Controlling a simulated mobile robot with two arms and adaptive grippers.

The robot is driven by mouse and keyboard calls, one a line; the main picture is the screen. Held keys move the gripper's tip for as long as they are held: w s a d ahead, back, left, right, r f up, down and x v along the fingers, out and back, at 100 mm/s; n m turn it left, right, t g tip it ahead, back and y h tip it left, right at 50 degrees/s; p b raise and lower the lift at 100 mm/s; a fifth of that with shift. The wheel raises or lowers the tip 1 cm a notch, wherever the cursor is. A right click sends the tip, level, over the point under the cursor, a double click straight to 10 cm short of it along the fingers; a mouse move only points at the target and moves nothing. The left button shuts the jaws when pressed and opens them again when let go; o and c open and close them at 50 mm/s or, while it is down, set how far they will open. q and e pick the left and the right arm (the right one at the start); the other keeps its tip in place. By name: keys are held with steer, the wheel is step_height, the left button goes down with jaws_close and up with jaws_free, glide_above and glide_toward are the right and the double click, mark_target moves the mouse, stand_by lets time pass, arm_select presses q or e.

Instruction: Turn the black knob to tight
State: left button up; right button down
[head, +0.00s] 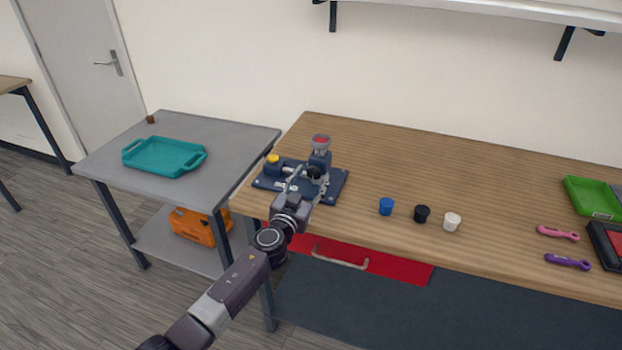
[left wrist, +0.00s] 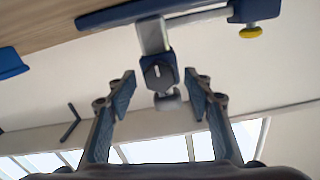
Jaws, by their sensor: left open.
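A dark blue fixture (head: 334,187) stands at the left end of the wooden table, with a yellow knob (head: 273,158) and a round red-topped part (head: 320,140) on it. The black knob (head: 313,171) sits on the fixture, partly hidden by my gripper. My left gripper (head: 310,180) is open with its fingers at either side of the knob. In the left wrist view, the open fingers (left wrist: 160,88) flank a blue block with a dark knob-like face (left wrist: 158,74); contact cannot be made out. My right gripper is out of view.
Blue (head: 386,206), black (head: 422,214) and white (head: 452,222) caps stand on the table right of the fixture. Pink (head: 558,233) and purple (head: 568,262) tools and a green tray (head: 592,198) lie farther right. A grey side table (head: 225,140) holds a teal tray (head: 165,157).

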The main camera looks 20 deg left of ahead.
arm_select(q)
steer(key=shift+w, duration=0.1)
steer(key=c, duration=1)
steer(key=shift+c, duration=0.8)
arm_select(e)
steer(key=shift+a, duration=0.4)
